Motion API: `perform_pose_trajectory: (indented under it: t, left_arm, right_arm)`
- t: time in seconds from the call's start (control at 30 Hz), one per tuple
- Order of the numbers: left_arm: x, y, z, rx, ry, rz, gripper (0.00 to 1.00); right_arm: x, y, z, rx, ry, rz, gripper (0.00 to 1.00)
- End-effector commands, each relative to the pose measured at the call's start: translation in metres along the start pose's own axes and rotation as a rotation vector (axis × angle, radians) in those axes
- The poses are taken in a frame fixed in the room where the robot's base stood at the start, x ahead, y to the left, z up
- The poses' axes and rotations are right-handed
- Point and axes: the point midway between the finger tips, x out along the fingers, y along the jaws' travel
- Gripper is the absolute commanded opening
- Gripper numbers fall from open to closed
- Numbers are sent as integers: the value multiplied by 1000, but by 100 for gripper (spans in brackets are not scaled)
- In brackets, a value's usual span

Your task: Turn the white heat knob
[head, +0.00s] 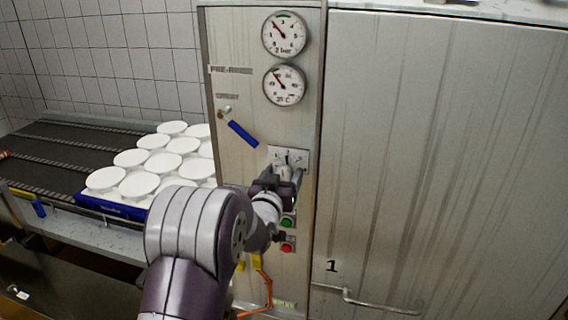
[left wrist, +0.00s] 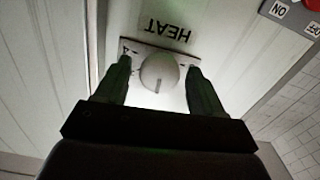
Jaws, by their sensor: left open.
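The white heat knob (left wrist: 159,73) shows in the left wrist view, on a small plate below the upside-down word HEAT. It has a dark mark on its face. In the head view the knob's plate (head: 301,156) is on the steel control panel, and the knob itself is largely hidden by my gripper. My left gripper (head: 283,178) is at the panel just in front of the knob. In the left wrist view its two open fingers (left wrist: 160,72) stand on either side of the knob. I cannot tell whether they touch it. My right gripper is not in view.
Two round gauges (head: 284,58) sit above on the panel. A blue-handled lever (head: 242,133) is up left of the knob. Green (head: 287,222) and red (head: 287,247) buttons are close below my gripper. White moulds (head: 137,184) fill a blue tray on the left. A large door (head: 440,150) is right.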

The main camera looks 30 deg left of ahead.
Motion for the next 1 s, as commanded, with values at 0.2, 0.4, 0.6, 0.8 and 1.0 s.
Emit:
perform_pose_trajectory:
  t: [0.2,0.4,0.6,0.8,1.0]
  left_arm:
    - [15,0,0,1,1,0,68]
    - [15,0,1,1,1,0,68]
    - [15,0,0,1,1,0,15]
    - [15,0,4,26,4,1,15]
    - [15,0,0,98,3,0,14]
  right_arm:
    - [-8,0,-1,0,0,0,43]
    - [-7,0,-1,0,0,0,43]
    - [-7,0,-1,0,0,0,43]
    - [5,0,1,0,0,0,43]
    - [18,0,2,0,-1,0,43]
